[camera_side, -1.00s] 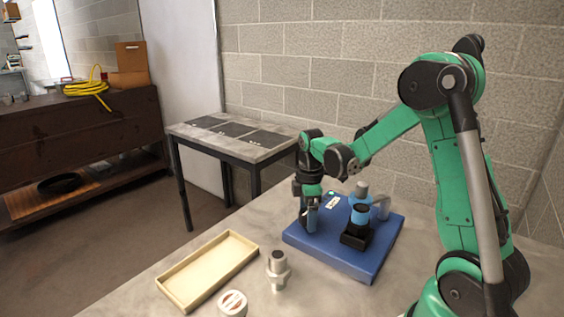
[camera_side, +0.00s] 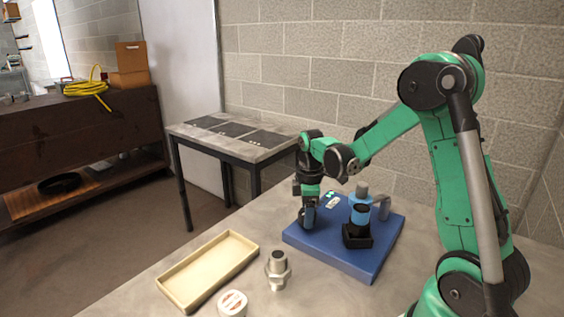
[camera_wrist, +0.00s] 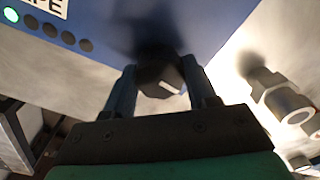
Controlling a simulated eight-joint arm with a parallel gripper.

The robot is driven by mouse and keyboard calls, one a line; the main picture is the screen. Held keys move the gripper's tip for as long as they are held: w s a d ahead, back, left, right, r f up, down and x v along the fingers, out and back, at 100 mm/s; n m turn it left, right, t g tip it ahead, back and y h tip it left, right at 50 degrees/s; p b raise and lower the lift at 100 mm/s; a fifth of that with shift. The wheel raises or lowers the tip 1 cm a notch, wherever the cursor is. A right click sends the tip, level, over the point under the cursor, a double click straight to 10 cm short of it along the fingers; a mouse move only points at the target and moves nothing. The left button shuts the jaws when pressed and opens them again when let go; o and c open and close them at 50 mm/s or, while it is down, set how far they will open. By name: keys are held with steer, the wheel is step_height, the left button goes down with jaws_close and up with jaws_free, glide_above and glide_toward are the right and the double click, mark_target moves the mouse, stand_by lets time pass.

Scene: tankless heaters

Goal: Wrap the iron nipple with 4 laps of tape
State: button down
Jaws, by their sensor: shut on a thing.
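My gripper (camera_side: 307,220) points down at the left part of the blue board (camera_side: 337,262). In the wrist view its two fingers (camera_wrist: 157,80) are shut on a dark, blurred piece (camera_wrist: 150,66) with a bright facet; I cannot tell exactly what it is. A metal threaded fitting with a hex collar (camera_side: 278,271) stands on the table, perhaps the iron nipple; it also shows at the right of the wrist view (camera_wrist: 282,100). The board carries a row of lamps in the wrist view, with the first lamp (camera_wrist: 11,14) lit green and several dark.
A blue cylinder (camera_side: 360,215) sits in a black block (camera_side: 357,237) on the board, beside a grey bent pipe (camera_side: 381,207). A shallow tan tray (camera_side: 252,241) and a white round item with red marks (camera_side: 232,303) lie on the table.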

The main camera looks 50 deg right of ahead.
steer(key=m, duration=1.2)
steer(key=shift+m, duration=2.1)
steer(key=shift+c, duration=1.4)
jaws_free()
